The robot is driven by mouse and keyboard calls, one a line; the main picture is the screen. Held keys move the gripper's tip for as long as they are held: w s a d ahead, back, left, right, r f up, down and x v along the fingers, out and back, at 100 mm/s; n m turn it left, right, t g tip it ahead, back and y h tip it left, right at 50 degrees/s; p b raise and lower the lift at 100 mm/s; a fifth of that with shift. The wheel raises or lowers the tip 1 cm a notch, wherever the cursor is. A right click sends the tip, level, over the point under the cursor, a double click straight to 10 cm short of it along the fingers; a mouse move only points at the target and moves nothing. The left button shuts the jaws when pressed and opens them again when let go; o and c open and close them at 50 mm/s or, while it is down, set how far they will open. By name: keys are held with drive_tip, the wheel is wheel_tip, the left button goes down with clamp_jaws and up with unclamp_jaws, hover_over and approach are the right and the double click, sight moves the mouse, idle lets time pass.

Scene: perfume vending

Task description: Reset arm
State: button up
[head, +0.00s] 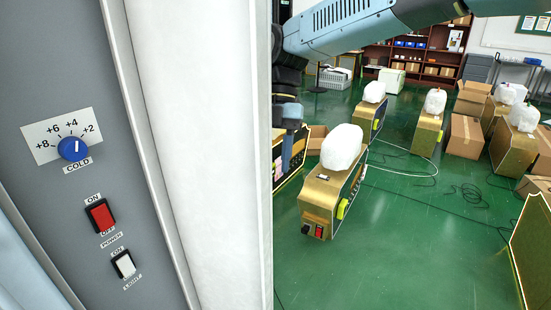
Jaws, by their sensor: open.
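My arm (350,24) reaches in from the top right in blue-grey and bends down at a dark wrist beside the white panel edge. My gripper (291,150) hangs below the wrist, partly cut off by that edge. It is open, and I see nothing held in it. It appears in front of the gold machines, apart from the control panel. The grey control panel (110,190) at left carries a blue cold knob (73,148), a red power switch (100,215) and a white light switch (123,264).
A white panel (205,150) stands close between the controls and the room. Gold box machines (325,200) with white jugs (342,147) stand on the green floor (400,250). Cardboard boxes (464,138) and loose black cables (468,193) lie at right. Shelves (425,45) line the back.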

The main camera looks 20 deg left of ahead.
drive_tip(key=w+d+r+m+t+y, duration=0.1)
drive_tip(key=w+d+r+m+t, duration=0.15)
drive_tip(key=d+m, duration=0.85)
drive_tip(key=w+d+r+m+t, duration=0.1)
drive_tip(key=w+d+m+t, duration=0.2)
drive_tip(key=d+m, duration=0.8)
drive_tip(key=s+d+m+t, duration=0.2)
drive_tip(key=s+d+m, duration=0.2)
drive_tip(key=d+m, duration=0.4)
drive_tip(key=s+d+f+m+t, duration=0.1)
drive_tip(key=s+d+m, duration=0.3)
drive_tip(key=d, duration=1.2)
drive_tip(key=m+t, duration=0.1)
drive_tip(key=m, duration=0.3)
drive_tip(key=shift+d+f, duration=0.15)
drive_tip(key=shift+d, duration=0.05)
drive_tip(key=shift+d+t, duration=0.1)
drive_tip(key=shift+t, duration=0.15)
